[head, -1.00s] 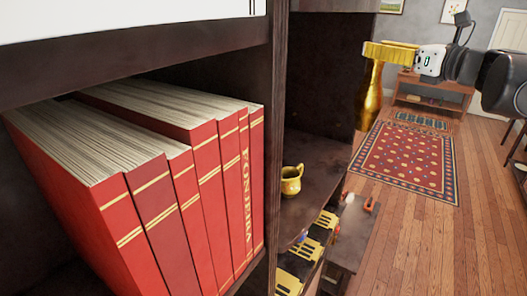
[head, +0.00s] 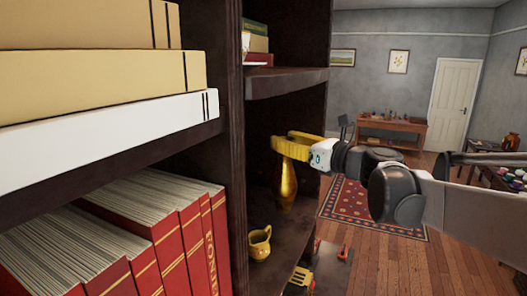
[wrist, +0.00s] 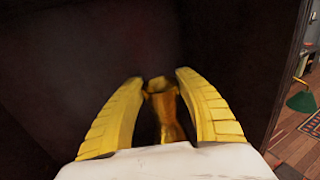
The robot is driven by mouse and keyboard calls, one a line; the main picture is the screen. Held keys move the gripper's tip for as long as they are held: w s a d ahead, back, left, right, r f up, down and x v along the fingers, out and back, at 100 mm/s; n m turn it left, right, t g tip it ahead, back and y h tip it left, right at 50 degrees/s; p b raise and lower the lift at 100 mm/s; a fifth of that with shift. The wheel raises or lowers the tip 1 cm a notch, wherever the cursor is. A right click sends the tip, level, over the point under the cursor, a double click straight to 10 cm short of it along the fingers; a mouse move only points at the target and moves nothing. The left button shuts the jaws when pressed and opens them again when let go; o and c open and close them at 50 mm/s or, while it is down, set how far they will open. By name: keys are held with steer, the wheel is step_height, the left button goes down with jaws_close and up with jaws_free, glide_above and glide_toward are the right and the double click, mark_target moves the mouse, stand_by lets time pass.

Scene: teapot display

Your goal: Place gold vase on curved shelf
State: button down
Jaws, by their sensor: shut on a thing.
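The gold vase (head: 287,185) hangs upright below the yellow fingers of my gripper (head: 281,144), which is shut on its upper part. It also shows in the wrist view (wrist: 166,112) between the two fingers (wrist: 160,80). In the head view the vase is in front of the dark bay of the bookcase, over the shelf (head: 283,230) with a curved front edge. I cannot tell whether its base touches that shelf or is a little above it.
A small gold jug (head: 260,243) stands on the same shelf, left of the vase. An upright dark panel (head: 232,150) and red books (head: 165,225) are at left. Another shelf (head: 285,82) is above my gripper.

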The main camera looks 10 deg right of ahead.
step_height(320, 180, down, 4)
steer(key=shift+w+r, duration=0.1)
steer(key=shift+r, duration=0.15)
steer(key=shift+f, duration=0.1)
steer(key=c, duration=0.8)
jaws_free()
steer(key=shift+c, duration=0.2)
steer(key=shift+s+d+r, duration=0.15)
steer(key=shift+s+r, duration=0.05)
steer(key=b+v, duration=0.1)
steer(key=v, duration=1)
steer(key=shift+s+d+b, duration=0.25)
steer(key=shift+s+b, duration=0.05)
steer(key=shift+s, duration=0.05)
